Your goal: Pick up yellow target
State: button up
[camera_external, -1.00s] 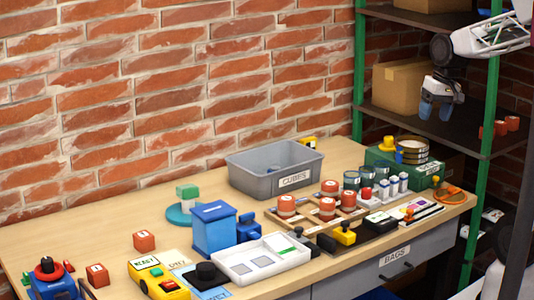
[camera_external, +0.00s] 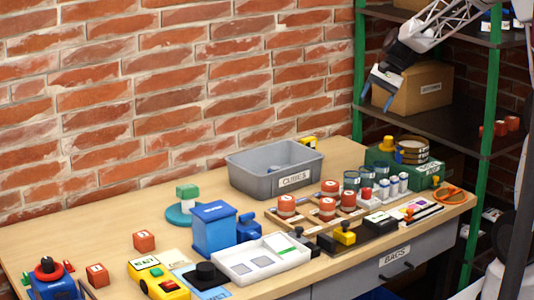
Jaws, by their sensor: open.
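Several yellow things are on the workbench, and I cannot tell which one is the yellow target. A yellow block (camera_external: 345,236) sits on a dark piece at the front of the wooden rack. A yellow knobbed piece (camera_external: 386,145) is on the green box at the right. A yellow device (camera_external: 157,283) with a red button lies at the front left. My gripper (camera_external: 382,88) is open and empty, high above the right rear of the bench, in front of the shelf and well apart from all of these.
A grey bin marked CUBES (camera_external: 275,167) stands at the back middle. A blue box (camera_external: 213,229), a white tray (camera_external: 262,258) and a rack with red-topped jars (camera_external: 327,208) crowd the bench. A green-post shelf (camera_external: 495,90) holds a cardboard box (camera_external: 425,88). The rear left is fairly clear.

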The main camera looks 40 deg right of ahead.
jog(key=w+d+f+m+t+y, duration=0.1)
jog(key=w+d+f+m+y, duration=0.15)
jog(key=w+f, duration=0.45)
jog(key=w+d+f+m+y, duration=0.15)
jog(key=w+m, duration=0.25)
jog(key=w, duration=0.7)
jog(key=m+t+y, duration=0.2)
jog(key=m+t, duration=0.2)
jog(key=m, duration=0.2)
send_near(315, 138)
jog(key=x, duration=0.3)
jog(key=shift+w+d, duration=0.15)
jog(key=shift+w, duration=0.1)
jog(key=shift+f, duration=0.1)
jog(key=shift+x, duration=1.3)
jog(key=shift+s, duration=0.1)
jog(key=shift+x, duration=2.6)
